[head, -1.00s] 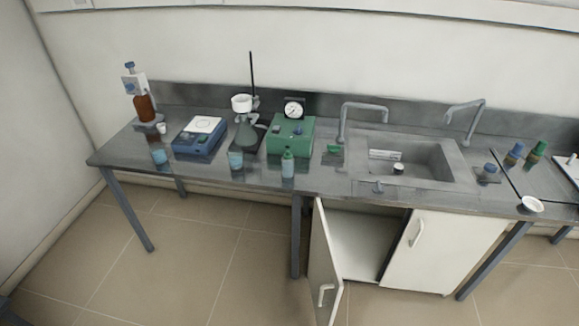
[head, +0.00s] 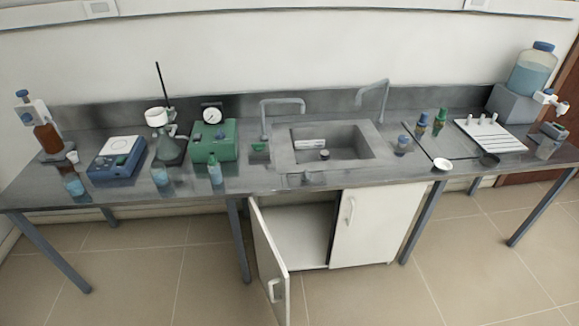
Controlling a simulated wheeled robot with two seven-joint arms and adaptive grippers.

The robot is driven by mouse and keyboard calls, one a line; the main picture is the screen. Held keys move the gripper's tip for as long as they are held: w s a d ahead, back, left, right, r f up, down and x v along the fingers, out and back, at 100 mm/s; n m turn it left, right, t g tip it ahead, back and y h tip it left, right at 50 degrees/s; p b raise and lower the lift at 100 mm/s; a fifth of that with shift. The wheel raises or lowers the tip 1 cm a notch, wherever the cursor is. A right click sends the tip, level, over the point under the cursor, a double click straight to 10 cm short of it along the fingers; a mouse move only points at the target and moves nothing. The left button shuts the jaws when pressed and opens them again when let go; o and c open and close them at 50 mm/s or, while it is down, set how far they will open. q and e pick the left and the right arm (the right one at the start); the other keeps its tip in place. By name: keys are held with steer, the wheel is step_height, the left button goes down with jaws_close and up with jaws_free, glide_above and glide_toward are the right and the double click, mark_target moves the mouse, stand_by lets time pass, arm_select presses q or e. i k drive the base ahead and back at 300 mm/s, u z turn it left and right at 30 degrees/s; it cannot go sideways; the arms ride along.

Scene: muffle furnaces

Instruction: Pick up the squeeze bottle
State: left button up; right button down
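A small pale-blue bottle with a green cap (head: 215,173), which looks like the squeeze bottle, stands upright near the front edge of the bench, in front of a green box-shaped device. Two more small bottles stand right of the sink, one with a blue top (head: 421,124) and one with a green body and brownish top (head: 440,119). I cannot tell for certain which one is the squeeze bottle. Neither of my grippers shows in the head view.
The grey bench (head: 240,180) carries a blue stirrer (head: 117,158), a flask with funnel (head: 168,145), the green device (head: 222,142) and a sink (head: 330,146). An open cabinet door (head: 268,262) juts out below. A large jug (head: 530,72) stands at right.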

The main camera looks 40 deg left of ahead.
mark_target(215, 168)
steer(key=z, duration=0.55)
steer(key=i, duration=1.5)
steer(key=u, duration=2.15)
